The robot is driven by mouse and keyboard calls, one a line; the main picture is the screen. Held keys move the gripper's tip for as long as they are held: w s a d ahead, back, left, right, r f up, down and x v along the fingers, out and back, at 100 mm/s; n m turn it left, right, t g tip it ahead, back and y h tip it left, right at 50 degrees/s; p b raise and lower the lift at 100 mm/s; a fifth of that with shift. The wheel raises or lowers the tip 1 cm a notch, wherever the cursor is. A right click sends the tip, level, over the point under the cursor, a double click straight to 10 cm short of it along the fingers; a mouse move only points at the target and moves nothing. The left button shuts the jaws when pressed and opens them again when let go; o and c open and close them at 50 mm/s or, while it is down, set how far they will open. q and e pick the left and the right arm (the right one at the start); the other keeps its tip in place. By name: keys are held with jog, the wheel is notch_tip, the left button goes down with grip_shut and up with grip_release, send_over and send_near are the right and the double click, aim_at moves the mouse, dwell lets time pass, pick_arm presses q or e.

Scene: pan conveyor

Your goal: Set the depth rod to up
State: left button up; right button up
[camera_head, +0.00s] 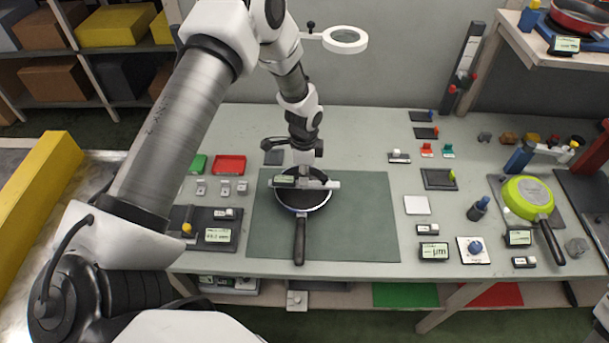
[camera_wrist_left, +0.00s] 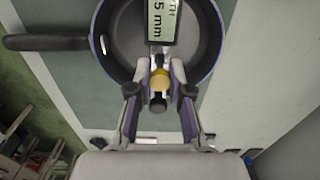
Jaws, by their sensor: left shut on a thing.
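A dark pan (camera_head: 303,204) with a blue rim lies on the green mat, its handle towards the front. A depth gauge with a pale crossbar (camera_head: 331,185) and a display spans the pan. In the left wrist view its display (camera_wrist_left: 163,25) reads "5 mm" in part, and the pan (camera_wrist_left: 107,45) shows behind it. My left gripper (camera_head: 304,165) is over the gauge. In the wrist view its fingers (camera_wrist_left: 160,91) are shut around the depth rod's yellow knob (camera_wrist_left: 159,79). The rod's lower end and its tip are hidden. My right gripper is not in view.
The green mat (camera_head: 358,235) has bare room right of the pan. A gauge with a display (camera_head: 218,235) stands left of the mat. A ring magnifier (camera_head: 345,39) stands behind, and a green pan (camera_head: 527,197) lies at the right. Several small devices stand between.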

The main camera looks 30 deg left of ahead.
pick_arm(q)
jog(key=shift+r+p, duration=0.55)
jog(key=shift+r, duration=0.3)
jog(key=o, duration=0.5)
notch_tip(320, 180, up, 5)
jog(key=p, duration=0.3)
jog(key=shift+p, duration=0.35)
